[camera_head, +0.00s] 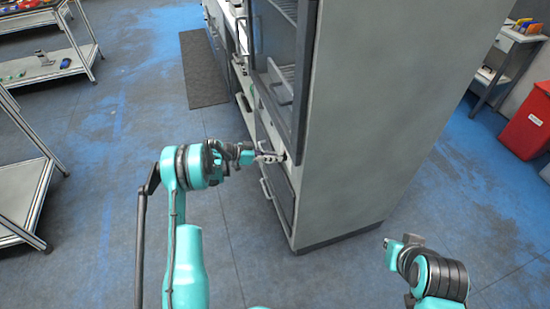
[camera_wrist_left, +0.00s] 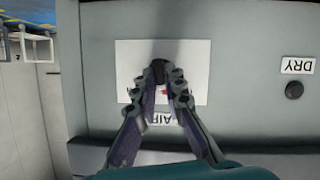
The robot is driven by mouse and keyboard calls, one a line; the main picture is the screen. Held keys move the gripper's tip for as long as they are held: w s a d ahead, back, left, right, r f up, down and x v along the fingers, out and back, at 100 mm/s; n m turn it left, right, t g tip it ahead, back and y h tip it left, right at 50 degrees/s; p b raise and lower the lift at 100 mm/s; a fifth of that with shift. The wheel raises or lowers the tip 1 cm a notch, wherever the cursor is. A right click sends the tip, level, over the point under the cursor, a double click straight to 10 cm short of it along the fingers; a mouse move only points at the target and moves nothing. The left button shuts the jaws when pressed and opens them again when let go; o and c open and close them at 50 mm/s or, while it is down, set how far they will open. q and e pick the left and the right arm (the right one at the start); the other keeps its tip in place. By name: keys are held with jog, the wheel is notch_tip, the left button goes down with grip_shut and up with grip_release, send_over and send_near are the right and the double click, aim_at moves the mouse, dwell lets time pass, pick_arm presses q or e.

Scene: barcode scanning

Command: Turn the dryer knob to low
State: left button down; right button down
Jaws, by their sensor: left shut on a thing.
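The dryer (camera_head: 370,110) is a tall grey cabinet right of centre in the head view. My left gripper (camera_head: 272,156) reaches its front face from the left. In the left wrist view, my left gripper (camera_wrist_left: 160,88) is shut on a black knob (camera_wrist_left: 158,70) in front of a white plate (camera_wrist_left: 195,60). The fingers hide part of the knob and of the upside-down "AIR" label (camera_wrist_left: 160,118), so I cannot read the knob's setting. My right arm's end (camera_head: 398,246) is low at right, away from the dryer; its fingers cannot be made out.
A second black knob (camera_wrist_left: 293,90) sits beside an upside-down "DRY" label (camera_wrist_left: 297,65). Shelving (camera_head: 50,70) stands at left, a dark mat (camera_head: 203,70) lies on the floor, and a red bin (camera_head: 528,122) is at far right.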

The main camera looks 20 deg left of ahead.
pick_arm(q)
jog(key=n+g+h, duration=0.1)
jog(key=n, duration=0.1)
jog(key=n+g+h, duration=0.1)
jog(key=n, duration=0.1)
jog(key=shift+w+a+f+n, duration=0.15)
jog(key=shift+w+n, duration=0.05)
jog(key=shift+n, duration=0.1)
dwell(0.5)
jog(key=c, duration=1.6)
grip_release()
jog(key=shift+h, duration=0.3)
jog(key=v, duration=1.2)
